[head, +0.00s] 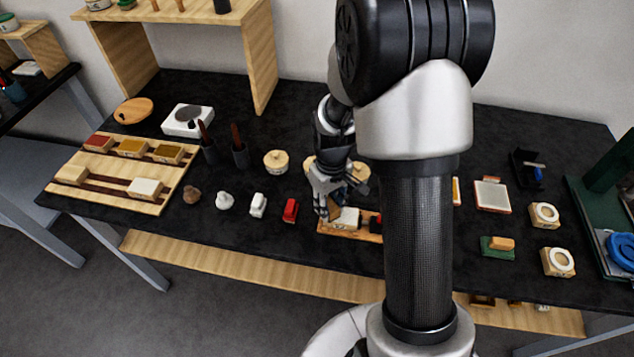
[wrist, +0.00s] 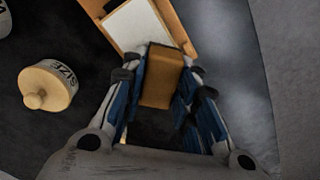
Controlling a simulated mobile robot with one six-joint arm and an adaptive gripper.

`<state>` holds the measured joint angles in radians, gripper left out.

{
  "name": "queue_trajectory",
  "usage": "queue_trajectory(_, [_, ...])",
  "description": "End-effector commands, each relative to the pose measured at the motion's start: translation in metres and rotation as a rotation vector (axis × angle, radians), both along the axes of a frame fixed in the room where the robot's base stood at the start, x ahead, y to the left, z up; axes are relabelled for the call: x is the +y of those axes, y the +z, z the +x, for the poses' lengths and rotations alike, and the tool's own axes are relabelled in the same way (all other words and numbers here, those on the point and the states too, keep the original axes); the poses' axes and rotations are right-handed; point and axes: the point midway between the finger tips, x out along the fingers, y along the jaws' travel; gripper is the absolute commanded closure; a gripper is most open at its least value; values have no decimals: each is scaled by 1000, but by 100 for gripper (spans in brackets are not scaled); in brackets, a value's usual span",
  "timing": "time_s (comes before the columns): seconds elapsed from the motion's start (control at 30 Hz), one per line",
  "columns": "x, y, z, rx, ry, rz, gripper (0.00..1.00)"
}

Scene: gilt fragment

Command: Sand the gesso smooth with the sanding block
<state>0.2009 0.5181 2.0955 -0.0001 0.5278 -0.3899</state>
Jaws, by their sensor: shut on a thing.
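My gripper (wrist: 165,75) is shut on a tan sanding block (wrist: 161,82), held between its blue-padded fingers. In the head view my gripper (head: 330,208) is low over the front middle of the bench. The white gesso face (wrist: 135,25) lies just beyond the block's far end in the wrist view, on a wooden holder (wrist: 181,27). In the head view the white piece (head: 347,219) sits on the holder beside my fingers. I cannot tell whether the block touches the gesso. My arm hides part of the holder's right side.
A lidded pot marked SIZE (wrist: 48,85) stands beside the gripper. A wooden rack (head: 120,172) lies farther left. A green stand (head: 610,190) is at far right.

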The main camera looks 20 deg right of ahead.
Motion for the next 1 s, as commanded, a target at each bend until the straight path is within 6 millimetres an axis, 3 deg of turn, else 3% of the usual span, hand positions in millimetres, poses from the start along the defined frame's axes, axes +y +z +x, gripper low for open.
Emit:
queue_trajectory(0.13, [3,0,4,0,-1,0,95])
queue_trajectory(0.27, [5,26,7,-5,-2,-1,95])
queue_trajectory(1.0, [12,82,15,0,-3,0,95])
